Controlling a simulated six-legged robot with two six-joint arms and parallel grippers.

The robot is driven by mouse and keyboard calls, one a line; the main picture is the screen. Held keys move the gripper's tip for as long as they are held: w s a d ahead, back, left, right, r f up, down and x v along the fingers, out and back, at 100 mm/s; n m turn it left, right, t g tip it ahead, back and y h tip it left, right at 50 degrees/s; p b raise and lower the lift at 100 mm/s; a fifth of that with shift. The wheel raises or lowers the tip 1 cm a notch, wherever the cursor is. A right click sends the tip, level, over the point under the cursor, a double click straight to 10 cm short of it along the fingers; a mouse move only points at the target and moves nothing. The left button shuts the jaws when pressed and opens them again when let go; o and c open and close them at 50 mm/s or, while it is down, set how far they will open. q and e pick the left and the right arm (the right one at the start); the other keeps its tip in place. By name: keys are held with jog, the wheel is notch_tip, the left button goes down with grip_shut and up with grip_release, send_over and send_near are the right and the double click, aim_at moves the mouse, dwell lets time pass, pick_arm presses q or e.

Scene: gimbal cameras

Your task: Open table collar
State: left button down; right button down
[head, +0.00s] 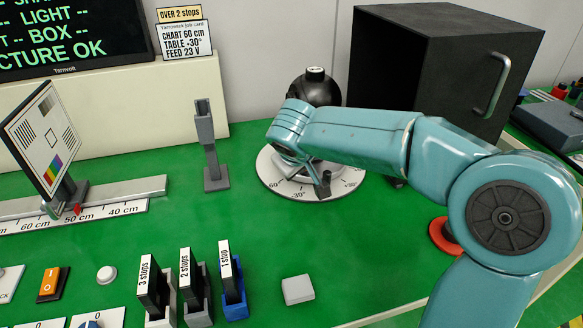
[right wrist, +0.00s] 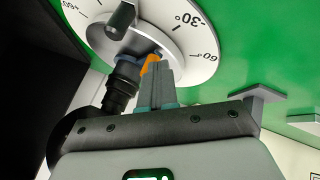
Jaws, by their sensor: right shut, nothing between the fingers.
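The round table with a white degree dial (head: 272,181) stands on the green bench, mostly behind my right arm. The dial also shows in the right wrist view (right wrist: 205,45), with a dark knob (right wrist: 122,18) on it. An orange lever (right wrist: 151,63), perhaps part of the collar, shows at the dial's edge beside a black cylinder (right wrist: 122,90). My right gripper (right wrist: 161,75) is shut and empty, its fingertips close beside the orange lever; I cannot tell whether they touch. My left gripper is not in view.
A black box with a handle (head: 433,75) stands behind my arm. A grey post (head: 210,145) stands left of the dial. A chart on a rail (head: 47,140), stop holders (head: 190,290) and a pale block (head: 298,290) are on the bench.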

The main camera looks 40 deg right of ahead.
jog(key=shift+s+d, duration=0.4)
jog(key=shift+s, duration=0.15)
jog(key=shift+s+d, duration=0.1)
jog(key=shift+w+r, duration=0.25)
jog(key=shift+w, duration=0.55)
